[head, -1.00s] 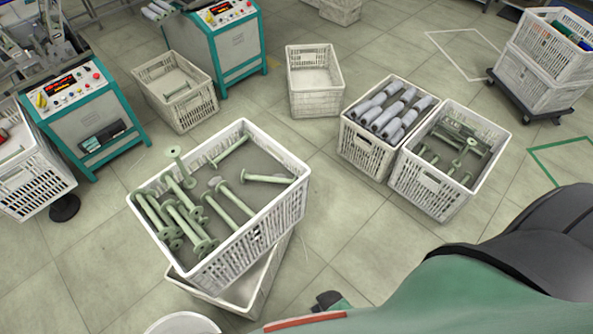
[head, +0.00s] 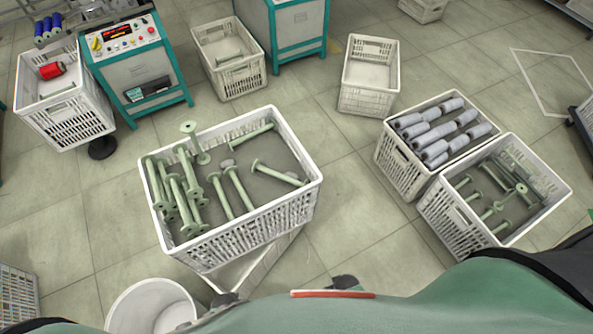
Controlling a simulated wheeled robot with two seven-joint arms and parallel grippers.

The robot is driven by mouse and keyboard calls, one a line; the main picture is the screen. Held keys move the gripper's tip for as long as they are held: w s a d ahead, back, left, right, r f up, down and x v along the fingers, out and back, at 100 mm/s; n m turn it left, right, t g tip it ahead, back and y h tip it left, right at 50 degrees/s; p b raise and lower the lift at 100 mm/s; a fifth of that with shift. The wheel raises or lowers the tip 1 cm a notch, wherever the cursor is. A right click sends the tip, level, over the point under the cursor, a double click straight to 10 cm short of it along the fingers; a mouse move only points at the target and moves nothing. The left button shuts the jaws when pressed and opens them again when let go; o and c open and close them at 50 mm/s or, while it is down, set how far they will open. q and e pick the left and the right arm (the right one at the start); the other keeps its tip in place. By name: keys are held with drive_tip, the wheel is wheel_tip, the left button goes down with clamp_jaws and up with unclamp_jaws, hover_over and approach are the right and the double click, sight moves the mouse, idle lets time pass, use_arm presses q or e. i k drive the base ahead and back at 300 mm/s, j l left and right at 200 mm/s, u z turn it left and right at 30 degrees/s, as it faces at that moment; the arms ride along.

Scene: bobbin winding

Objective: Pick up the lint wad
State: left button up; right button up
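A small grey lump (head: 228,163), which looks like the lint wad, lies in the large white crate (head: 262,222) in front of me. It sits at the upper end of a pale green bobbin (head: 240,188), near the crate's middle, and seems to touch or overlap it. Its underside is hidden. Neither of my grippers can be made out in the head view; only parts of my own green and black body show along the bottom edge.
Several green bobbins fill the crate's left side. A white bucket (head: 150,306) stands at the front left. Crates of grey cones (head: 436,132) and green bobbins (head: 494,196) stand at right. Winding machines (head: 140,70) stand behind.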

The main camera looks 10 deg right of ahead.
sight(292, 174)
drive_tip(key=l+u, duration=0.45)
drive_tip(key=l, duration=0.9)
drive_tip(key=k+l+u, duration=0.2)
drive_tip(key=k, duration=0.2)
